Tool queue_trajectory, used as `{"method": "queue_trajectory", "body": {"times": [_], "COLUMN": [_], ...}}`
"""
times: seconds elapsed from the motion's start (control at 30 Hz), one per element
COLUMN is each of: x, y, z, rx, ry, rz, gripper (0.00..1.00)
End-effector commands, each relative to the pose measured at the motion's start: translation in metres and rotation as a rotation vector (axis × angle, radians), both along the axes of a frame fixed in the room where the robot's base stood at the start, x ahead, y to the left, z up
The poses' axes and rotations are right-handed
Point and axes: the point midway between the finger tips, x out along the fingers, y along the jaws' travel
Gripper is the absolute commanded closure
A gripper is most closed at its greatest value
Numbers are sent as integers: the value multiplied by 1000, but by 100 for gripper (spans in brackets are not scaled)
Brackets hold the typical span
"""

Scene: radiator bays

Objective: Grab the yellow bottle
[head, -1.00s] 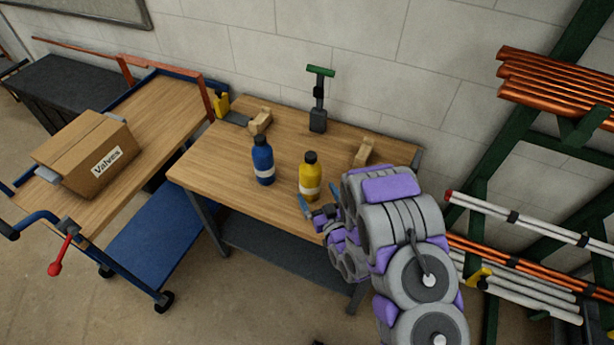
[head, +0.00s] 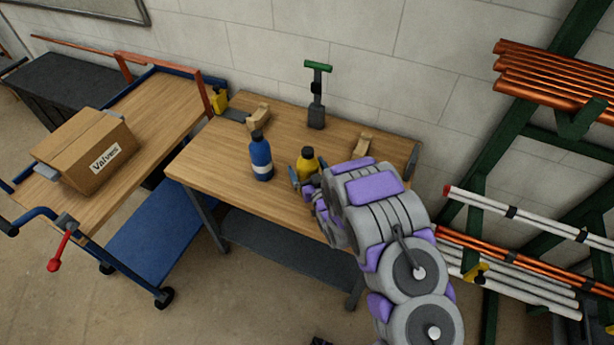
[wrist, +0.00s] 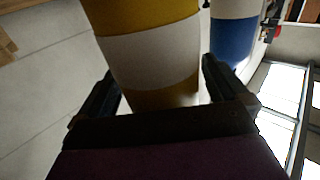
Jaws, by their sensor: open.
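The yellow bottle (head: 306,163) with a black cap stands on the wooden workbench (head: 222,166); its lower part is hidden behind my arm and gripper in the head view. In the wrist view the yellow bottle (wrist: 150,45), with its white band, is close and lies between my two fingers. My gripper (wrist: 158,95) is open, with one finger on each side of the bottle and a visible gap at the right finger. Whether the left finger touches it I cannot tell. My gripper also shows in the head view (head: 304,184).
A blue bottle (head: 261,158) stands just left of the yellow one and shows in the wrist view (wrist: 235,40). A green-handled tool (head: 317,95) and wooden blocks (head: 260,114) are behind. A cart with a box (head: 88,152) is left; a pipe rack (head: 540,150) is right.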

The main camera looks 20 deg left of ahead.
Motion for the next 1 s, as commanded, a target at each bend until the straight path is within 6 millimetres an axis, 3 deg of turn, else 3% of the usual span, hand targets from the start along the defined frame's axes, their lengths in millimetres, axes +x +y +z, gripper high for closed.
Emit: {"method": "queue_trajectory", "body": {"times": [0.1,0.37,1.0], "x": [9,10,10], "y": [9,13,11], "z": [1,0,1], "rx": [2,-4,-2], "ry": [-5,-2,-3], "rz": [1,0,0], "gripper": [0,2,63]}}
